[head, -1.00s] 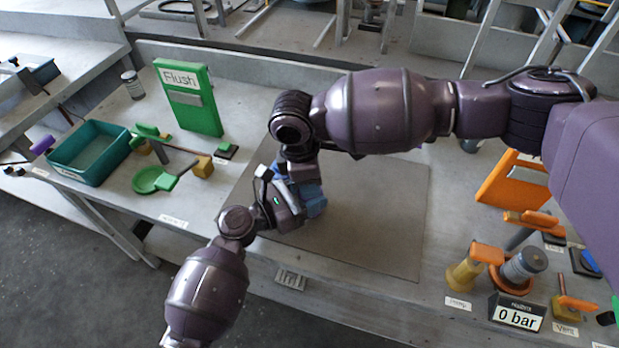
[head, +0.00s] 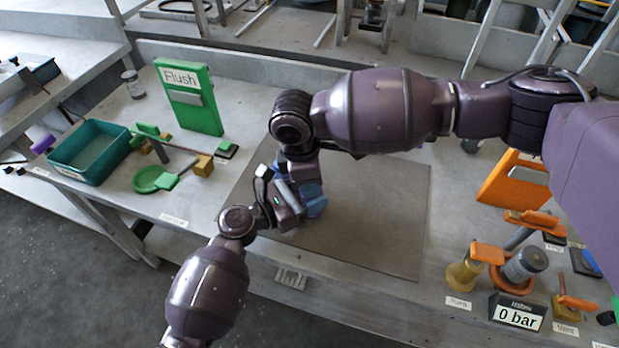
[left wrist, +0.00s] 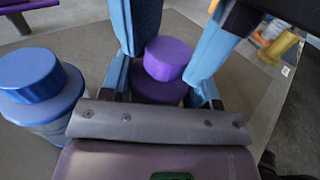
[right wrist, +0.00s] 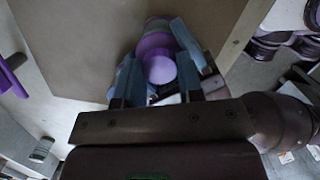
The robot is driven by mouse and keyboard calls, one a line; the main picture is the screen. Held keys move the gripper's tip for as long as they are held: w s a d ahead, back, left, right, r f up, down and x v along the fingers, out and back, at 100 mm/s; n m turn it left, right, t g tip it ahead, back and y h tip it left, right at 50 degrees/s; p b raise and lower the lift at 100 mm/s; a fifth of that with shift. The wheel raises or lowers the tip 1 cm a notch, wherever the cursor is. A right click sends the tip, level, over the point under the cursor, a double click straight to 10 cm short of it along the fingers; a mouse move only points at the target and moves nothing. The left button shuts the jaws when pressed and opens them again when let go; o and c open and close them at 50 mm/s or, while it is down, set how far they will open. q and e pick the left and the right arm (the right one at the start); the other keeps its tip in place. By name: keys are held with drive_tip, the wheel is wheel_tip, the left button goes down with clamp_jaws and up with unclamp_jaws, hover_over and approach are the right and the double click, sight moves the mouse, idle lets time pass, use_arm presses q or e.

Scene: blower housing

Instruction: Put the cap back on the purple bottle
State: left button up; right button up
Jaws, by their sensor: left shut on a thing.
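The purple bottle (left wrist: 157,92) stands upright between the fingers of my left gripper (left wrist: 158,85), which is shut on it. The purple cap (left wrist: 169,58) sits directly above the bottle's top in the left wrist view; I cannot tell whether it is seated. My right gripper (right wrist: 160,72) comes down from above, its light blue fingers on both sides of the cap (right wrist: 158,68). Whether they press on it is not clear. In the right wrist view part of the bottle (right wrist: 154,40) shows behind the cap. In the head view my arms hide the bottle and cap.
A blue bottle with a blue cap (left wrist: 40,95) stands close to the left in the left wrist view. The grey mat (head: 380,220) is clear on its right. A teal tray (head: 90,153), a green Flush panel (head: 188,97) and orange valves (head: 487,252) stand farther off.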

drive_tip(key=shift+a+r, duration=0.15)
drive_tip(key=shift+r, duration=0.75)
drive_tip(key=shift+a+r, duration=0.15)
drive_tip(key=shift+r, duration=0.7)
drive_tip(key=c, duration=0.5)
drive_tip(key=shift+o, duration=0.2)
drive_tip(key=shift+r, duration=0.2)
drive_tip(key=shift+a+r, duration=0.15)
drive_tip(key=shift+r, duration=0.8)
drive_tip(key=shift+a+r, duration=0.1)
drive_tip(key=shift+r, duration=0.8)
